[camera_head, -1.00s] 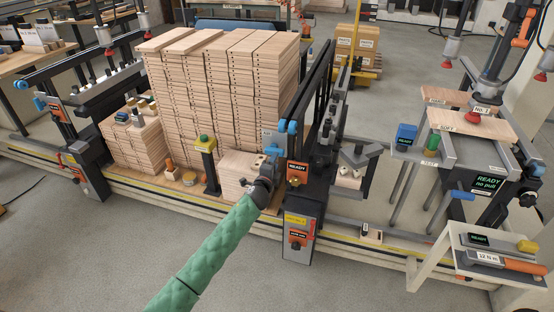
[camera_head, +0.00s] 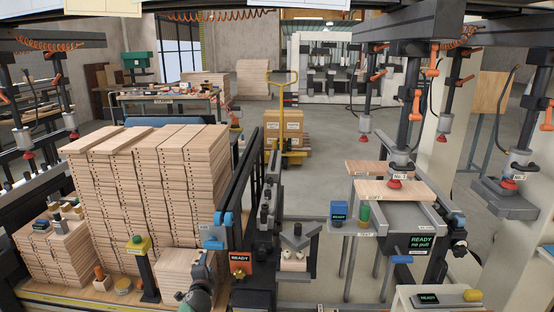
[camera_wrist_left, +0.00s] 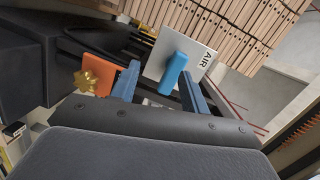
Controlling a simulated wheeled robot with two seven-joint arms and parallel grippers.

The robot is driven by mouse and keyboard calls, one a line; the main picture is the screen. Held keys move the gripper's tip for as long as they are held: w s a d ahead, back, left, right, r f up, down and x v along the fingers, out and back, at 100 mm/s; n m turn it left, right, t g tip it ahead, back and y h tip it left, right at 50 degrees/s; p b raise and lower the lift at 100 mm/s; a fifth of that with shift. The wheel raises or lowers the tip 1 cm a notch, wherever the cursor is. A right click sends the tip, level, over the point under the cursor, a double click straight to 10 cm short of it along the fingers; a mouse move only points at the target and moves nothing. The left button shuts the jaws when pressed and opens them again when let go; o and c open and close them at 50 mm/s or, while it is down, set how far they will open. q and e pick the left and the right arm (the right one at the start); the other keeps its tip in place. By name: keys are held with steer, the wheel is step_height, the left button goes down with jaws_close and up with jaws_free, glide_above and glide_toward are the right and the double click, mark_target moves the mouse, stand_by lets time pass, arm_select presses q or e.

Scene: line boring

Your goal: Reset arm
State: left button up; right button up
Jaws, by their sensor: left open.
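My left gripper (camera_head: 207,258) is low in the head view, just in front of a grey plate (camera_head: 212,236) at the near end of the black rails. In the left wrist view its two blue fingers (camera_wrist_left: 160,90) are apart. A blue cylindrical handle (camera_wrist_left: 174,74) on the light plate marked AIR (camera_wrist_left: 190,58) shows between and beyond the fingertips. I cannot tell whether the fingers touch it. Most of my left arm is cut off by the lower edge of the head view. My right gripper is in neither view.
Tall stacks of drilled boards (camera_head: 150,190) stand left of the gripper. A yellow-topped post (camera_head: 140,262) is close to its left. A bench with vacuum cups (camera_head: 394,183) stands further right. Open floor (camera_head: 330,155) lies behind.

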arm_select(q)
steer(key=s+d+r+n+g, duration=0.2)
steer(key=s+n+g, duration=0.1)
steer(key=s+n, duration=0.3)
steer(key=s+d+r+n+g, duration=0.2)
steer(key=s+r+n+g, duration=0.15)
steer(key=s, duration=0.55)
steer(key=s+d+f+n+g+h+p, duration=0.1)
steer(key=s+d+f+g, duration=0.1)
steer(key=s, duration=1.2)
steer(key=s+d+f+g+h, duration=0.1)
steer(key=s+d+f+g, duration=0.2)
steer(key=s, duration=1.1)
steer(key=s+d+f+n+g+h+p, duration=0.1)
steer(key=s+d+f, duration=0.4)
steer(key=s, duration=0.9)
steer(key=shift+f+n+g+h+p, duration=0.35)
steer(key=shift+f+g+h, duration=0.05)
steer(key=shift+g, duration=0.45)
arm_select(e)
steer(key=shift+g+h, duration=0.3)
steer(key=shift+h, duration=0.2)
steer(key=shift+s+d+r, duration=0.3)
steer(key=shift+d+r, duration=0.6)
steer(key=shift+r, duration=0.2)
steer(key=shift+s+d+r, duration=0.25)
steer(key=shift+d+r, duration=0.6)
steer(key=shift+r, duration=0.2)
arm_select(q)
steer(key=shift+s, duration=0.15)
